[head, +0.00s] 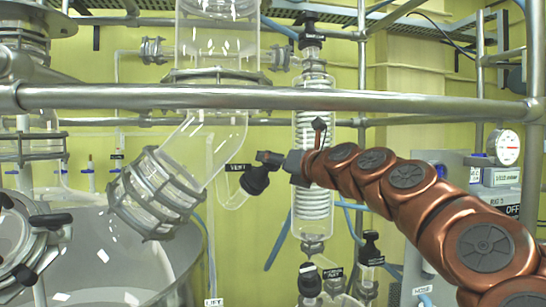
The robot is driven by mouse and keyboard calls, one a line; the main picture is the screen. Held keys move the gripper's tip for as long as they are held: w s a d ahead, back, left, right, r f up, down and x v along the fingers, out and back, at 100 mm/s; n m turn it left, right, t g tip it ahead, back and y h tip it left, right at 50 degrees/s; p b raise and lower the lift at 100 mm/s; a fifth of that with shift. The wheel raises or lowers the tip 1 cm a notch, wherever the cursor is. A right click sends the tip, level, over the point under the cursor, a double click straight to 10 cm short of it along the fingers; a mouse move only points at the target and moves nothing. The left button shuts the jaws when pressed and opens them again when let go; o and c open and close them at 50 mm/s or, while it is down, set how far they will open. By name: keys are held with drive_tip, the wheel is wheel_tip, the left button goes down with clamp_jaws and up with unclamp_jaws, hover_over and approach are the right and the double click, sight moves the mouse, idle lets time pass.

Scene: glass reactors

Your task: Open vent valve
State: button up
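The vent valve (255,181) is a black knob on a thin glass side tube, beside the large angled glass pipe in the middle of the head view. A small "VENT" label (238,168) sits just to its upper left. My gripper (268,159) comes in from the right at the end of the copper-coloured arm, its dark tip right at the upper edge of the knob. I cannot tell whether it touches the knob, or whether its fingers are open or shut. They are small and partly merge with the dark knob.
A metal rail (200,97) crosses in front, just above my gripper. A glass coil condenser (314,205) stands close behind my arm. A clamped glass flange (155,193) hangs to the left over a large vessel (110,255). A gauge (507,147) and control boxes are at right.

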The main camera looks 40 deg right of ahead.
drive_tip(key=shift+w, duration=0.65)
drive_tip(key=shift+c, duration=0.4)
drive_tip(key=c, duration=1.1)
drive_tip(key=shift+n+y, duration=0.3)
drive_tip(key=shift+n, duration=0.2)
drive_tip(key=shift+f+n+y, duration=0.1)
drive_tip(key=shift+n+y, duration=0.2)
drive_tip(key=shift+n, duration=0.1)
drive_tip(key=shift+n+g+y, duration=0.5)
drive_tip(key=shift+n+y, duration=2.2)
drive_tip(key=shift+n, duration=0.5)
drive_tip(key=shift+n+g+y, duration=0.3)
drive_tip(key=shift+n+y, duration=0.3)
drive_tip(key=shift+n, duration=0.2)
drive_tip(key=shift+d+n+g+y, duration=0.1)
drive_tip(key=shift+n+g+y, duration=0.2)
drive_tip(key=shift+n, duration=0.4)
